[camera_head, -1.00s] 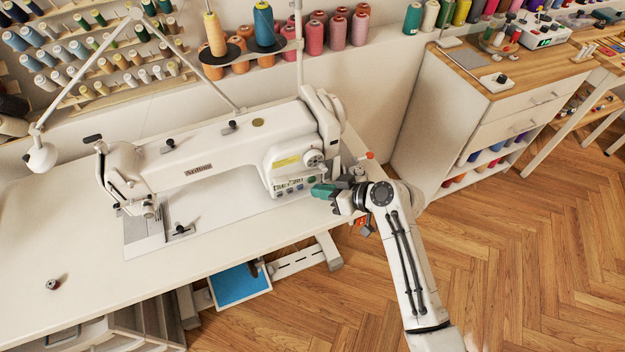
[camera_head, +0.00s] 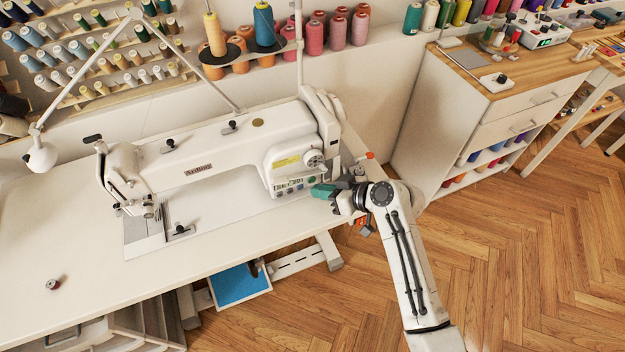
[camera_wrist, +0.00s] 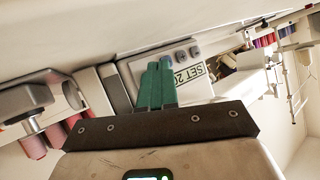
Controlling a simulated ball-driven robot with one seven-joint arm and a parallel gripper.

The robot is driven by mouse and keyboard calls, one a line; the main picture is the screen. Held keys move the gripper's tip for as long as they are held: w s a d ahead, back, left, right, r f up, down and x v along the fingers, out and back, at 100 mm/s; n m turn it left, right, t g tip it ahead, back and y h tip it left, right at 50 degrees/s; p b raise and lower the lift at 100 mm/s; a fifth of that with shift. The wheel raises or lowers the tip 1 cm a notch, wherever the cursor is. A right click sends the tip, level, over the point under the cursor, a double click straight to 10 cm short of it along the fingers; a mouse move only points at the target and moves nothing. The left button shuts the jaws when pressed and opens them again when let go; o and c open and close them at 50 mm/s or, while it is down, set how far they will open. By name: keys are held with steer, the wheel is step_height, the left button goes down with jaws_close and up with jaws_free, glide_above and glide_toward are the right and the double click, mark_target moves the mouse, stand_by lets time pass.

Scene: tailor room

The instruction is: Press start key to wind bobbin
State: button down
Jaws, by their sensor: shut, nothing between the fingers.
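The white sewing machine (camera_head: 225,158) stands on the white table, with a small panel of coloured keys (camera_head: 290,185) low on its right end. My gripper (camera_head: 316,190) has teal fingers held together with nothing between them. The tips are just right of the key panel in the head view. In the wrist view, the fingers (camera_wrist: 157,82) point at the panel (camera_wrist: 188,66), which has a display reading "SET 20" and grey buttons (camera_wrist: 188,53). A bit of blue shows at the fingertips. They overlap the panel; I cannot tell whether they touch a key. The start key cannot be identified.
A small bobbin (camera_head: 53,284) lies on the table (camera_head: 85,245) at the left. Parts with an orange-red knob (camera_head: 370,155) stand close behind my gripper. Thread cones (camera_head: 335,28) line the back shelf. A wooden-topped cabinet (camera_head: 500,60) stands right, with open floor before it.

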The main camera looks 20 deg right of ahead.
steer(key=shift+w, duration=0.1)
stand_by(0.3)
steer(key=shift+w+b, duration=0.3)
steer(key=shift+w, duration=0.05)
